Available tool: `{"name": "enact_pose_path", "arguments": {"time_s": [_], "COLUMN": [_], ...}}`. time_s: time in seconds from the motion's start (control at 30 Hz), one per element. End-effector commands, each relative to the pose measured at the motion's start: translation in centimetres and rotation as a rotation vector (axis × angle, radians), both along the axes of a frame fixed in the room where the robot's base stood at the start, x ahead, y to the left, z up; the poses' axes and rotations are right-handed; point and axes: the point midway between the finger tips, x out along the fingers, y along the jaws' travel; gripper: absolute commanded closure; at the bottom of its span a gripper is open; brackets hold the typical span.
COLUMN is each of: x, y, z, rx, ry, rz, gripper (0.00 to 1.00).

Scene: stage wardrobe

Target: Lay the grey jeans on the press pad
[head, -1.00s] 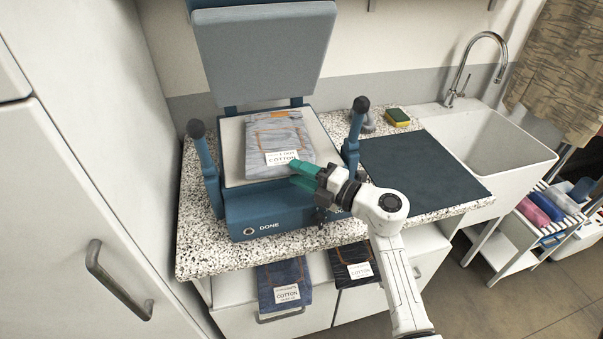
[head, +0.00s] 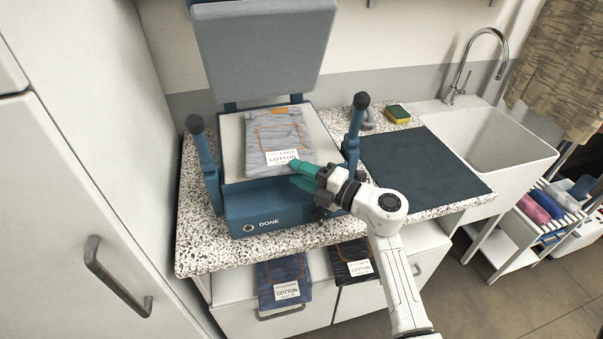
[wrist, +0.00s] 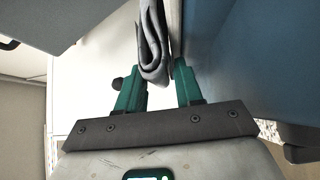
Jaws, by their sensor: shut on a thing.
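The folded light grey jeans (head: 270,133), with a white cotton tag at their front end, are over the pale press pad (head: 233,150), inside its edges. They look flat; I cannot tell whether their whole underside touches the pad. My gripper (head: 298,174), with teal fingers, is shut on the front end of the jeans, beside the tag. In the wrist view the fingers (wrist: 158,88) stand either side of the folded grey cloth (wrist: 153,45). The blue press (head: 270,208) is open, its upper plate (head: 265,50) raised behind the pad.
Black-knobbed posts (head: 206,160) (head: 354,130) flank the pad. A dark mat (head: 425,170) lies clear on the speckled counter at the right, before the sink (head: 490,140). Blue jeans (head: 283,270) and black jeans (head: 350,253) hang at the counter's front. A sponge (head: 397,114) sits behind the mat.

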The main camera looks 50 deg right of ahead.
Motion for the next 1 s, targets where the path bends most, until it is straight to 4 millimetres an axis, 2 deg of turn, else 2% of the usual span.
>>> {"name": "enact_pose_path", "arguments": {"time_s": [0.03,0.43,0.47,0.73,0.9,1.0], "x": [-0.07,-0.13,-0.14,-0.10,-0.06,-0.06], "y": [-0.08,-0.06,-0.05,-0.05,-0.02,0.01], "z": [-0.69,-1.05,-1.06,-0.82,-0.63,-0.68], "rx": [0.004,0.004,0.004,0.003,0.002,0.003], "ry": [0.011,0.014,0.014,0.009,0.006,0.007], "rz": [-0.004,-0.004,-0.004,-0.003,-0.001,-0.001], "gripper": [1.00,1.00,0.62,0.36,0.35,0.26]}}
